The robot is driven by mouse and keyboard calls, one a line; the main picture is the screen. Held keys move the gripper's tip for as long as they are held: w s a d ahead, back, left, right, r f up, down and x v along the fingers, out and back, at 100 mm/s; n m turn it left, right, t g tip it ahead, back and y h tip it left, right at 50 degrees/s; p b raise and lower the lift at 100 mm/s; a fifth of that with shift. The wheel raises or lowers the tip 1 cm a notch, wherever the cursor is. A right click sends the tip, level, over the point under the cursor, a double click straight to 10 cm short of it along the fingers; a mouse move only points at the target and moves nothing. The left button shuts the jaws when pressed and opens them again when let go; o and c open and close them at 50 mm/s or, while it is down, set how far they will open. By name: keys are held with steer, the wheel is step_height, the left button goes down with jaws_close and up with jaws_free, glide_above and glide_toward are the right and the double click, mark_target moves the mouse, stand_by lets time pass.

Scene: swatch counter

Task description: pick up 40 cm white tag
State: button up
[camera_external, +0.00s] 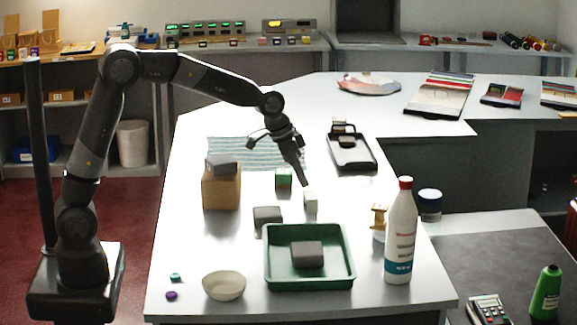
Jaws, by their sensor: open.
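A small whitish block (311,201) stands on the white counter (190,250), right of the middle. It may be the white tag, but no "40 cm" marking can be read at this size. My gripper (301,177) reaches down from the upper left, with its tips just above and slightly left of this block. The gripper is open and no object shows between its fingers. I cannot tell whether a fingertip touches the block. A small green block with a pale top (284,179) stands close by on the left.
A grey block (267,217) and a green tray (345,283) holding another grey block (307,254) are in front. A tan box (221,190) with a grey block on top stands left. A tall white bottle (400,235) stands right. A black tray (352,158) lies behind.

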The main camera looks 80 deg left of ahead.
mark_target(310, 194)
steer(key=x, duration=0.8)
steer(key=shift+w+f, duration=0.15)
steer(key=shift+f, duration=0.1)
steer(key=shift+c, duration=0.2)
steer(key=c, duration=1)
steer(key=shift+r, duration=0.15)
